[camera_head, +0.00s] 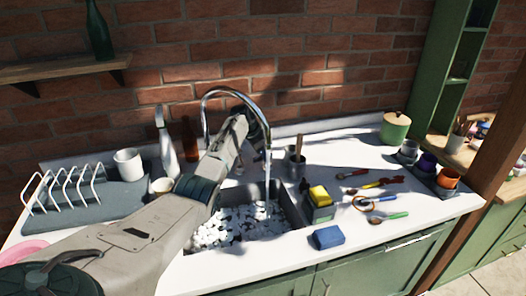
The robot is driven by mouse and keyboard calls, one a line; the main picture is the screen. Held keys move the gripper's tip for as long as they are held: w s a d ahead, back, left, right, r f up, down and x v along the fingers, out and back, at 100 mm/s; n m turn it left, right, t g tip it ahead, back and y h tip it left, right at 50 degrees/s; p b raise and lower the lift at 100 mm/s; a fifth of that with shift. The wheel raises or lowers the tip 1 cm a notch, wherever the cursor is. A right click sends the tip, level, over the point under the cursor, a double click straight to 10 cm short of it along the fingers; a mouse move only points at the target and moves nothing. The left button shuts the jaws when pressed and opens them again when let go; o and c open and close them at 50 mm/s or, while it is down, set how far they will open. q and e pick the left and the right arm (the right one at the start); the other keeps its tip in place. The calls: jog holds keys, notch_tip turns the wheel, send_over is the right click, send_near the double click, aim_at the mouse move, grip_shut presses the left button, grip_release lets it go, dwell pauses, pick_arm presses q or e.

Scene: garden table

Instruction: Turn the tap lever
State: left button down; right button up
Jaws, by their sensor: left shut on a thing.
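The chrome tap (209,97) arches up behind the sink (290,205) and its spout comes down over the basin. A thin pale stream hangs below the spout into the basin. My left arm reaches in from the lower left, across the sink's left side. My left gripper (258,122) is at the tap, inside the arch as seen here, and is shut on what appears to be the tap lever. The lever itself is hidden by the gripper, so its angle cannot be told. My right gripper is not in view.
White pebble-like pieces fill the basin. A dish rack (72,190), white mug (128,164) and bottles stand left. A yellow sponge (319,195), blue sponge (328,237), several utensils and a green canister (395,128) are right. The brick wall is close behind.

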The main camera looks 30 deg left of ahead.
pick_arm(q)
jog(key=n+p, duration=0.2)
jog(key=n+y+p, duration=0.1)
jog(key=n+p, duration=0.1)
jog(key=shift+s+d+r+y, duration=0.1)
jog(key=shift+s+d+y, duration=0.1)
jog(key=shift+d+y, duration=0.15)
jog(key=shift+d+n+t+y+p, duration=0.15)
jog(key=shift+n+t+y+p, duration=0.15)
jog(key=shift+n+p, duration=0.75)
jog(key=shift+f+n+y+p, duration=0.25)
jog(key=shift+n+p, duration=0.15)
jog(key=shift+n, duration=0.15)
jog(key=shift+d, duration=0.1)
jog(key=c, duration=1.6)
grip_release()
jog(key=shift+o, duration=0.3)
jog(key=shift+w, duration=0.1)
